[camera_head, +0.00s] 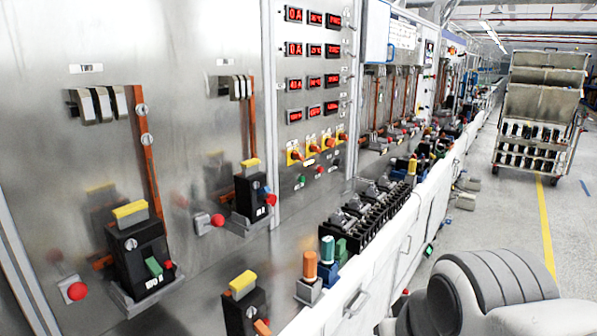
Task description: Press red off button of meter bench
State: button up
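The meter bench panel (318,60) stands upright left of centre, with rows of red-lit digital displays (314,50). Below them is a row of orange knobs on yellow plates (313,146). Under the knobs are a small green button (302,180) and, to its right, a small red button (320,170). Larger red round buttons on grey boxes sit on the left panel, one at the lower left (77,291) and one near the middle (217,220). No label naming a button as off is readable. My gripper is not in view; only a grey-white part of my arm shows at the lower right.
Black breakers with yellow tops (131,210) line the left panel. A row of black breakers (366,215) and orange and teal-capped posts (310,266) stand on the white bench (385,262). A wheeled rack (540,110) stands at the back right. The floor between is clear.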

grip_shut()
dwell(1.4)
